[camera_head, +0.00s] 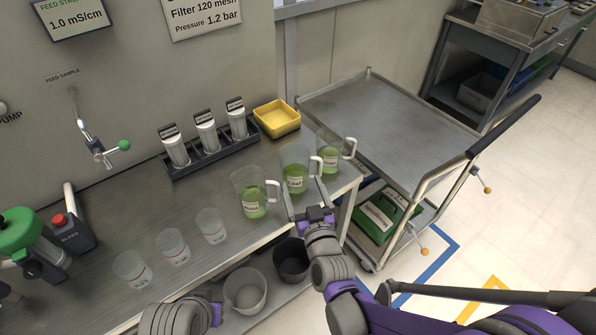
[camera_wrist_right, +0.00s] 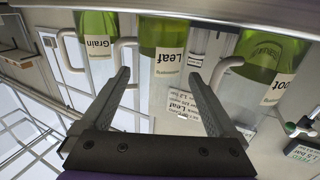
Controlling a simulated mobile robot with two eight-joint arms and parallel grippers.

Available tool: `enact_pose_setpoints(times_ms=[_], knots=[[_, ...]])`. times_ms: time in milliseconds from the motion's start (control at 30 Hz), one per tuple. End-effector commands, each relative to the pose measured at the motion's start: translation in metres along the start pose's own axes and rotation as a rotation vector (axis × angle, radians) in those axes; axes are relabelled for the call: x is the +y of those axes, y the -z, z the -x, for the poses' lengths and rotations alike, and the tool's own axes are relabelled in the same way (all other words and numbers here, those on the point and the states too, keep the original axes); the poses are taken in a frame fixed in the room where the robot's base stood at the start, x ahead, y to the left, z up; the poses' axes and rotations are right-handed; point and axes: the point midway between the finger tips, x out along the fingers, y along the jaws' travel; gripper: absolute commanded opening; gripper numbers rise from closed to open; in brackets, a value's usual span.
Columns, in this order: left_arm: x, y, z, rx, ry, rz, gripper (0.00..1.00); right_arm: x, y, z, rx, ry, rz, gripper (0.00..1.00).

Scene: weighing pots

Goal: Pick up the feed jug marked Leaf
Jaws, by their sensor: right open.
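Three clear jugs with green liquid stand in a row along the bench's right part. The middle one, labelled Leaf (camera_head: 294,181), also shows in the right wrist view (camera_wrist_right: 162,70), where its label reads Leaf. The Grain jug (camera_wrist_right: 97,45) is left of it there, and the jug ending in "oot" (camera_wrist_right: 262,75) is right. My right gripper (camera_head: 304,192) is open and empty at the Leaf jug's near side. In the wrist view its fingers (camera_wrist_right: 160,76) spread across the Leaf jug; contact cannot be told.
Three clear cups (camera_head: 172,246) stand on the bench left of the jugs. Behind are a rack of white bottles (camera_head: 206,138) and a yellow tray (camera_head: 277,118). A steel cart (camera_head: 385,125) stands close on the right. Two buckets (camera_head: 245,290) sit under the bench.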

Motion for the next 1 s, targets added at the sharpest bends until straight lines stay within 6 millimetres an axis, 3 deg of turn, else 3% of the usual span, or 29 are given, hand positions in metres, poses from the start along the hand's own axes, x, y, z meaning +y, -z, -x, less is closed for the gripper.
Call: enact_pose_setpoints(times_ms=[367, 600, 1000], knots=[[0.0, -0.002, -0.003, -0.001, 0.0, 0.0, 0.5, -0.001, -0.006, -0.047, -0.001, -0.001, 0.0, 0.94], [0.0, -0.001, -0.003, -0.001, 0.0, 0.0, 0.5, -0.001, -0.005, -0.05, -0.001, 0.0, 0.0, 0.94], [0.0, -0.001, -0.003, -0.001, 0.0, 0.0, 0.5, -0.002, -0.006, -0.05, -0.001, 0.0, 0.0, 0.24]])
